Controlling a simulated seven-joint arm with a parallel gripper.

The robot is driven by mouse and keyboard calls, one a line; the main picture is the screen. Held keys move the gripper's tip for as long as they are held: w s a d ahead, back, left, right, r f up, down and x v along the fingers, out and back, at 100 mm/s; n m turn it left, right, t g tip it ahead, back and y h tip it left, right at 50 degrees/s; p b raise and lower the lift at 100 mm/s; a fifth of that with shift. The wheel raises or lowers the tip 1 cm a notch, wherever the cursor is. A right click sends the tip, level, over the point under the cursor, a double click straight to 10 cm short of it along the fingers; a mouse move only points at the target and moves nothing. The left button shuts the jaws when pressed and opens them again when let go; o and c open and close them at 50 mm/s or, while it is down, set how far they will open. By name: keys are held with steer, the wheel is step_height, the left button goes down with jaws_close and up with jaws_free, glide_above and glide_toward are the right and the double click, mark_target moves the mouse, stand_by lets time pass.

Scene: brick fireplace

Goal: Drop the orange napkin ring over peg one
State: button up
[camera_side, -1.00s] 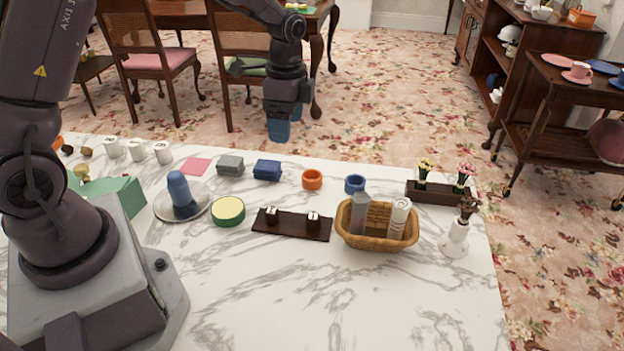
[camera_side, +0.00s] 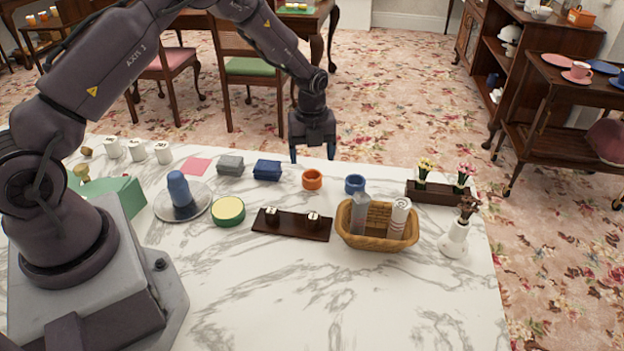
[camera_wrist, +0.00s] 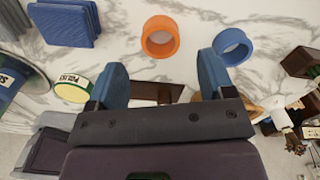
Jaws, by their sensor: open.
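The orange napkin ring (camera_side: 312,179) stands on the marble table, below my gripper in the side view. In the wrist view the orange ring (camera_wrist: 160,37) lies just beyond the gap between my fingers. A dark board with two short pegs (camera_side: 291,224) lies nearer the camera; both pegs have pale tops with marks too small to read, so I cannot tell which is peg one. My gripper (camera_side: 313,158) is open and empty above the far side of the table. Its two blue fingers (camera_wrist: 160,80) are spread wide in the wrist view.
A blue ring (camera_side: 355,184) stands to the right of the orange one. A wicker basket (camera_side: 376,241) with upright items is right of the board. Blue folded cloths (camera_side: 267,170) are to the left. The table front (camera_side: 330,300) is clear.

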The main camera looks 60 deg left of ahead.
mark_target(312, 176)
step_height(312, 176, down, 6)
steer(key=shift+s+d+f, duration=0.1)
steer(key=shift+d+f, duration=0.05)
steer(key=shift+f, duration=0.1)
steer(key=c, duration=0.9)
